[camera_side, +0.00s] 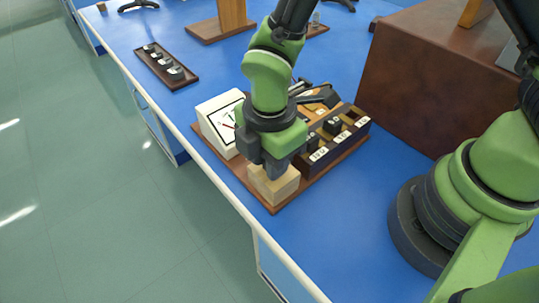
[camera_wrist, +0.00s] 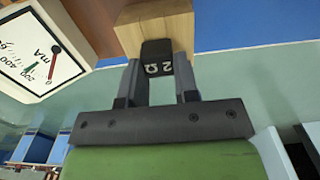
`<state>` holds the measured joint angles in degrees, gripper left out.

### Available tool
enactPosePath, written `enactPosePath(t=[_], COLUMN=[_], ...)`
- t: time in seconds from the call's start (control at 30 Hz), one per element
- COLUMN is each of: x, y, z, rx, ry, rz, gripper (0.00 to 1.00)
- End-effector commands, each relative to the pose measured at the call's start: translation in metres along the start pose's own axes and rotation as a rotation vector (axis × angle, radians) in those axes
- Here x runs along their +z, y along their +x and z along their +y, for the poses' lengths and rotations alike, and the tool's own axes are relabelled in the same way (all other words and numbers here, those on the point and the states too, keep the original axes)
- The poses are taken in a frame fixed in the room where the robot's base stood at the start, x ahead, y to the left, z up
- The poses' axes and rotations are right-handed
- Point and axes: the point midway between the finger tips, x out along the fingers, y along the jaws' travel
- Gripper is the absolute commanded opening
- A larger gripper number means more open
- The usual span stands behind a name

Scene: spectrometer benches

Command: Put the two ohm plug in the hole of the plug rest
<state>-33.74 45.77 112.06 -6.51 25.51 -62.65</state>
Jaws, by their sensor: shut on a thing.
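The two ohm plug (camera_wrist: 157,58) is a black block marked "2Ω", seen between my fingers in the wrist view. My gripper (camera_side: 276,165) is shut on it; it also shows in the wrist view (camera_wrist: 158,78). The plug rest (camera_side: 274,187) is a pale wooden block at the front corner of the brown baseboard, directly under my fingers. In the wrist view the rest (camera_wrist: 154,22) lies right against the plug's far end. The hole is hidden, and I cannot tell how far the plug's pin is inside it.
A white meter (camera_side: 222,118) stands left of my gripper on the baseboard (camera_side: 322,166). A dark resistance box (camera_side: 338,138) with labelled plugs stands close on the right. A tray of dark pieces (camera_side: 167,66) lies further back. The blue table's edge is near on the left.

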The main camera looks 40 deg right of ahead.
Motion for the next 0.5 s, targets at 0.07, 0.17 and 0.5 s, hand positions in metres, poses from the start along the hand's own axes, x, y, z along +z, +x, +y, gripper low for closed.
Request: enactPosePath(t=[0.07, 0.17, 0.5], x=[-0.0001, 0.0000, 0.0000], y=[-0.0004, 0.0002, 0.0022], z=[0.0002, 0.0001, 0.0001], rx=[0.001, 0.000, 0.000], ry=[0.000, 0.000, -0.001], rz=[0.000, 0.000, 0.000], gripper=[0.06, 0.06, 0.54])
